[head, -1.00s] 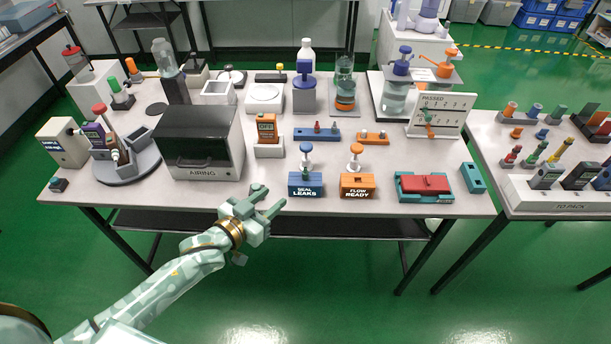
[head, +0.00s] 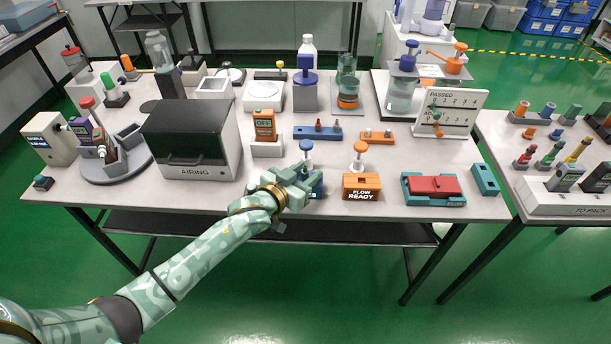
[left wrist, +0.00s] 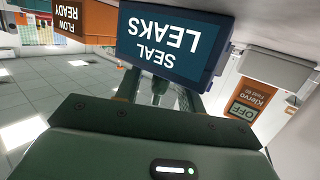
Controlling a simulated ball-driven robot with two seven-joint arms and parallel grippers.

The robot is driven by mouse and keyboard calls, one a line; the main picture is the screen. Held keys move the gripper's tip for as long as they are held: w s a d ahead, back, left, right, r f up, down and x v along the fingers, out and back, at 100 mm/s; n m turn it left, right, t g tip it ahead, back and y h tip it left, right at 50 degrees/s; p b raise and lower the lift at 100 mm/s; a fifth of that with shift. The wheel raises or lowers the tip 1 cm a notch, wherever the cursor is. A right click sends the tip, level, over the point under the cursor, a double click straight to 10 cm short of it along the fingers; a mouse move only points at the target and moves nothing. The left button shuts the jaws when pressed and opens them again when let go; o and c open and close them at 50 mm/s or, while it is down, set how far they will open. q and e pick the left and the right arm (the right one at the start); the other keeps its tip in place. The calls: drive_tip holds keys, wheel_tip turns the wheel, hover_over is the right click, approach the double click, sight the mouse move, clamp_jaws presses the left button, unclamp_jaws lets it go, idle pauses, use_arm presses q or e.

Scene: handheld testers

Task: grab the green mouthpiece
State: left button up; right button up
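The blue SEAL LEAKS stand (head: 317,190) with its blue knob (head: 306,146) is at the table's front edge, mostly hidden by my left gripper (head: 308,178). In the left wrist view, the stand's label plate (left wrist: 172,42) fills the upper middle, upside down. A small dark greenish piece, likely the green mouthpiece (left wrist: 158,88), shows below the plate, between the two fingers of my left gripper (left wrist: 160,80). The fingers look apart, with gaps beside the piece; their tips are hidden behind the plate. The mouthpiece is hidden in the head view. My right gripper is not in view.
The orange FLOW READY stand (head: 360,187) is close to the right of my gripper. The OFF device (head: 265,125) stands behind it, and the AIRING box (head: 192,140) is to the left. A teal tray with a red insert (head: 434,188) lies farther right.

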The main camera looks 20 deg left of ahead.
use_arm(q)
clamp_jaws()
drive_tip(key=shift+r, duration=0.1)
